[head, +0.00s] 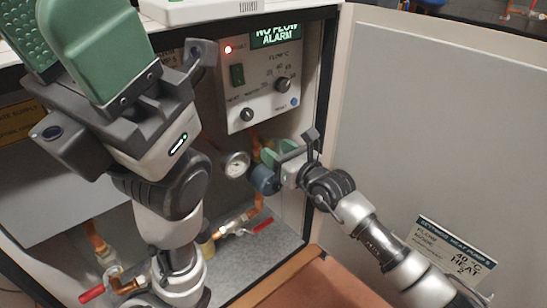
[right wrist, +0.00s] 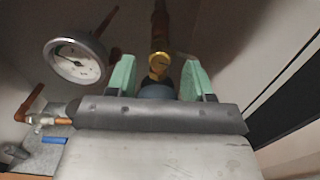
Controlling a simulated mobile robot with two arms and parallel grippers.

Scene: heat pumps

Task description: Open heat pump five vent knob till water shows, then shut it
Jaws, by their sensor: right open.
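The heat pump's control panel (head: 262,80) reads "NO FLOW ALARM" with a red lamp lit. My right gripper (head: 277,160) is open low in the cabinet, right of the pressure gauge (head: 235,165). In the right wrist view its green fingers (right wrist: 158,80) stand apart either side of a blue-grey round body (right wrist: 157,91). A brass fitting (right wrist: 158,66) on a copper pipe lies just beyond it. I cannot tell which part is the vent knob, or whether the fingers touch anything. My left gripper (head: 75,45) is open and empty at upper left, close to the camera.
Red-handled valves (head: 263,226) sit on the lower pipes. The open cabinet door (head: 430,130) fills the right side and carries a label (head: 455,255). The gauge (right wrist: 76,60) and a blue valve handle (right wrist: 54,140) show in the right wrist view. The grey cabinet floor (head: 270,255) is mostly clear.

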